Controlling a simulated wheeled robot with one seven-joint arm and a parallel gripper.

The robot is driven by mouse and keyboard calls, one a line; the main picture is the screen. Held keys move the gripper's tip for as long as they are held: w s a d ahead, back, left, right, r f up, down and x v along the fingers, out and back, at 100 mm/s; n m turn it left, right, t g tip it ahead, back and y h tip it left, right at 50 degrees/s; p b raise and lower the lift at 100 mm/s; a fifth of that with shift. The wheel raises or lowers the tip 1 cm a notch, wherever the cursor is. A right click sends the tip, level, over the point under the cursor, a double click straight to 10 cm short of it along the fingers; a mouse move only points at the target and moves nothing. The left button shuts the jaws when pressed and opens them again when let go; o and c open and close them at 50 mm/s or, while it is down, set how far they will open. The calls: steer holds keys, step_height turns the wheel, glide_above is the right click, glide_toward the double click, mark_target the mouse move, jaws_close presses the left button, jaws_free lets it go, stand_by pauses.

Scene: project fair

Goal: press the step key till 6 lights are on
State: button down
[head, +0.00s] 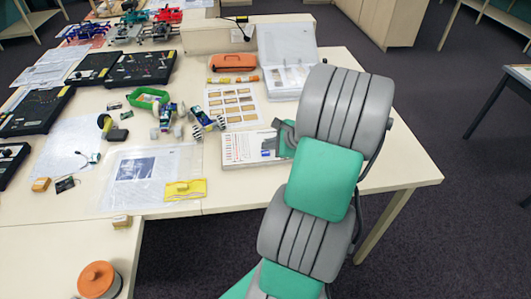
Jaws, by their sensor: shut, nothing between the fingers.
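A flat white panel (248,149) with small red marks and a dark bluish patch lies on the table, left of my arm. It may be the device with the lights. Its right end is hidden by my arm, and I cannot make out a step key or count any lit lights. My gripper (283,136) shows only as a small dark part at the left edge of my arm, over or beside the panel's right end. It is shut and empty. Its fingertips are not clear, and I cannot tell whether it touches the panel.
An open clear case (287,84), an orange pouch (233,62) and a sheet with brown rectangles (231,103) lie behind the panel. A yellow card (185,190) and a clear sleeve (125,193) lie to its left. The table's right end (415,172) is clear.

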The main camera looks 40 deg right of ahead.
mark_target(268, 154)
steer(key=shift+f, duration=0.4)
steer(key=shift+f, duration=0.35)
stand_by(0.7)
steer(key=shift+r+p, duration=0.75)
steer(key=shift+r, duration=0.05)
step_height(268, 154, up, 5)
steer(key=p, duration=0.4)
steer(key=shift+p, duration=0.4)
